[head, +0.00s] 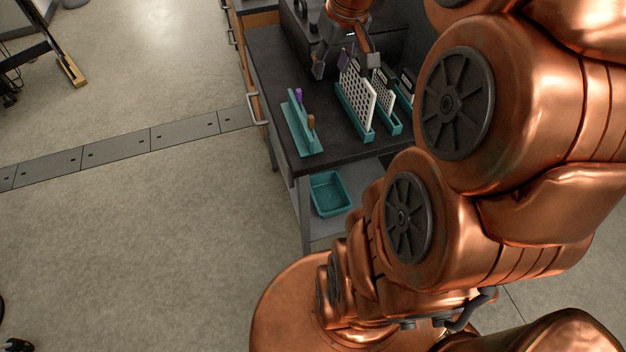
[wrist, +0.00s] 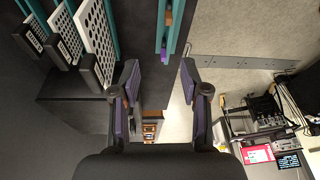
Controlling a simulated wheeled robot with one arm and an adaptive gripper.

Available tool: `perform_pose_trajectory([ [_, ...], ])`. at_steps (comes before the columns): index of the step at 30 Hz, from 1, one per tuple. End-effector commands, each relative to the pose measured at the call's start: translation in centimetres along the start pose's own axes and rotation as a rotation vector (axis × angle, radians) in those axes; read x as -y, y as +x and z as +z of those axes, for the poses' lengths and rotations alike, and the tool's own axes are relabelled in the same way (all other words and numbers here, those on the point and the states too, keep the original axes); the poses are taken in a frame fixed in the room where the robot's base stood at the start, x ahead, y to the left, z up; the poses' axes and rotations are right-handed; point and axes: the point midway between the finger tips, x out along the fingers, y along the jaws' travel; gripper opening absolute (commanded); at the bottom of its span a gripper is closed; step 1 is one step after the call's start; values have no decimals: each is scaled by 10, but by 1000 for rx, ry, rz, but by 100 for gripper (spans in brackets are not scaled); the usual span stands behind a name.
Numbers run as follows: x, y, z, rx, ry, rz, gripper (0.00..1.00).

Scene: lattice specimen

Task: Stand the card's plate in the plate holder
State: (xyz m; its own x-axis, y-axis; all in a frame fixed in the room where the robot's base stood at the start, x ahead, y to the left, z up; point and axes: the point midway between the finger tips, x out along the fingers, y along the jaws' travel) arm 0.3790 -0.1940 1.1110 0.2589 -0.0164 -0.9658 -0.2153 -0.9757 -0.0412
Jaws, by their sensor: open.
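Several white perforated plates stand upright in teal slotted stands on the dark bench; the nearest plate (head: 357,96) is the largest in view, with another plate (head: 385,100) to its right. In the wrist view, three plates, including the closest (wrist: 97,28), have dark end blocks (wrist: 95,73), some with pale labels too small to read. A long teal holder (head: 298,128) with a purple and an orange piece stands near the bench's left edge and holds no plate. My gripper (wrist: 163,88) is open and empty, above the bench beside the plates' far ends. I cannot identify the card.
A dark boxy unit (head: 385,40) stands at the back of the bench. A teal bin (head: 331,194) sits on a lower shelf. Bare bench top (head: 325,108) lies between the long holder and the plates. Open floor (head: 170,210) lies left of the bench.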

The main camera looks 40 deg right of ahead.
Motion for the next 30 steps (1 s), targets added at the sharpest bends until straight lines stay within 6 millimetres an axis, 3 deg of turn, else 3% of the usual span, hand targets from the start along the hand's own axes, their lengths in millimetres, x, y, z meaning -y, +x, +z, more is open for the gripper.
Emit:
perform_pose_trajectory([
  [1,26,3,14,31,-33,-11,45],
  [6,90,17,74,151,-105,-30,45],
  [12,134,27,156,289,-174,-18,45],
  [15,142,30,192,344,-198,-2,45],
  [21,145,34,235,409,-220,25,45],
  [30,145,34,242,420,-220,31,45],
])
